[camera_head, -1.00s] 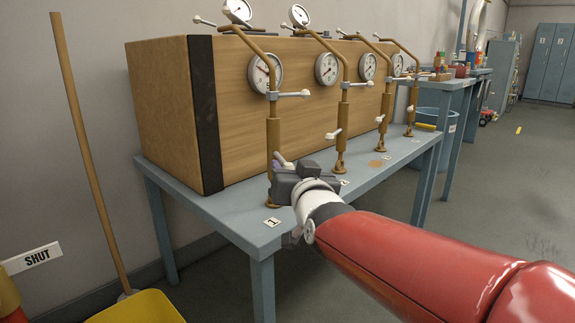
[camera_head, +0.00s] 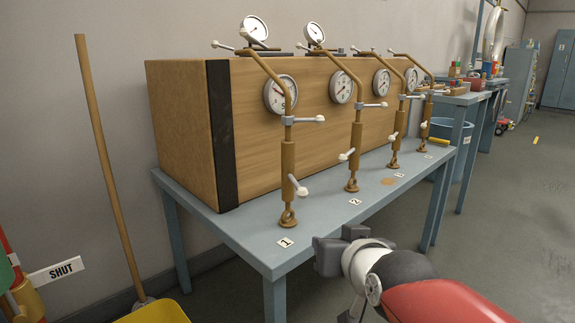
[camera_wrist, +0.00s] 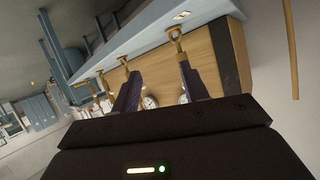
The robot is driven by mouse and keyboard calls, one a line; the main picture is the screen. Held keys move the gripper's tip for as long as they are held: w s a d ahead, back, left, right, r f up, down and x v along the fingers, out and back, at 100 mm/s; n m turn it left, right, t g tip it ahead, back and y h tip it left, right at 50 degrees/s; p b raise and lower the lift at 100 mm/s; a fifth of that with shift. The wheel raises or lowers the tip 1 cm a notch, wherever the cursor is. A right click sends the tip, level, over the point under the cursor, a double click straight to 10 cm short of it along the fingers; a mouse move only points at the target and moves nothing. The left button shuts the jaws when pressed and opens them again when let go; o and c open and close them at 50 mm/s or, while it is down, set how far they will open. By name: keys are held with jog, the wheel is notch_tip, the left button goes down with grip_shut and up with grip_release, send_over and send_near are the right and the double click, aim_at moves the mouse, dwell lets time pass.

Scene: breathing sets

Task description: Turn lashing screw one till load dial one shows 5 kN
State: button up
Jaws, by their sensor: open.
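Lashing screw one (camera_head: 288,160) is a brown upright rod and sleeve on the bench above the plate marked 1. It has a grey upper lever and a white-knobbed lower lever (camera_head: 297,187), pointing right and down. Its foot and rod also show in the wrist view (camera_wrist: 178,40). A round white dial (camera_head: 280,95) sits behind its bent top, partly covered by the rod; I cannot read its value. My gripper (camera_head: 328,256) is in front of the bench edge, right of screw one and apart from it. In the wrist view, its two dark fingers (camera_wrist: 160,72) are spread with nothing held.
The blue-grey bench (camera_head: 240,228) carries a large wooden crate (camera_head: 185,130) and several similar screws and dials to the right. The floor right of the bench is open.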

jog(key=s+d+f+g+h+p, duration=0.1)
jog(key=s+d+f+g+p, duration=0.1)
jog(key=s, duration=0.5)
jog(key=s+d+f+g+h+p, duration=0.1)
jog(key=s+d+g, duration=0.3)
jog(key=s, duration=0.4)
jog(key=shift+s+f+m+g+p, duration=0.2)
jog(key=shift+f+m+g+p, duration=0.1)
jog(key=shift+f+g+p, duration=0.5)
